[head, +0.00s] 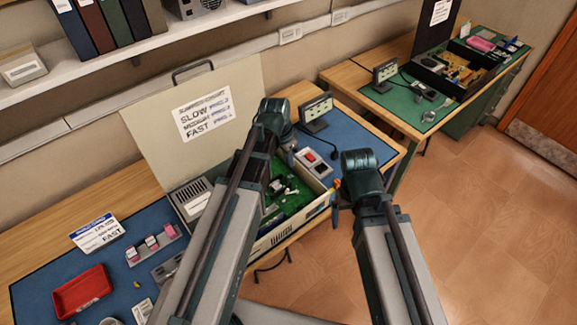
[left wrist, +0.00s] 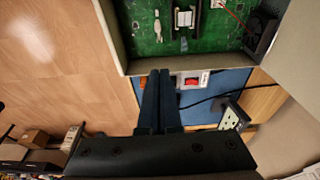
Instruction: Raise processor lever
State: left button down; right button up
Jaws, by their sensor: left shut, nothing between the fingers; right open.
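The open computer case (head: 290,222) holds a green motherboard (head: 296,196), partly hidden by my left arm in the head view. In the left wrist view, the motherboard (left wrist: 150,35) carries a silver processor socket (left wrist: 184,18) between dark parts. I cannot make out the lever clearly. My left gripper (left wrist: 160,76) is shut and empty; its fingers overlap the case's near wall in that view, apart from the socket. In the head view, its fingers are hidden behind its wrist. My right gripper (head: 337,203) is open and empty, just right of the case.
A box with a red switch (head: 312,162) and a small display (head: 316,109) stand on the blue mat behind the case. The raised lid (head: 160,125) carries a speed sign. A red tray (head: 82,291) lies left. A second bench (head: 400,105) stands right, with open floor before it.

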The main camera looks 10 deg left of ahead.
pick_arm(q)
jog(key=b, duration=0.9)
send_over(288, 189)
jog(key=w+d, duration=0.1)
jog(key=w, duration=0.1)
notch_tip(288, 189, down, 9)
jog(key=f+b, duration=0.1)
jog(key=s+f, duration=0.1)
jog(key=f+b, duration=0.1)
jog(key=shift+s+a+b, duration=0.25)
jog(key=shift+a+b, duration=0.05)
jog(key=shift+a, duration=0.05)
jog(key=shift+s+a+f, duration=0.15)
jog(key=shift+f, duration=0.05)
jog(key=shift+s+a+f+b, duration=0.1)
jog(key=shift+s+f+b, duration=0.1)
jog(key=shift+b, duration=0.2)
jog(key=shift+s+a+t+h, duration=0.1)
jog(key=shift+t+h, duration=0.2)
jog(key=shift+t, duration=0.1)
jog(key=shift+f+b, duration=0.15)
jog(key=shift+b, duration=0.25)
jog(key=shift+s, duration=0.15)
jog(key=shift+w, duration=0.2)
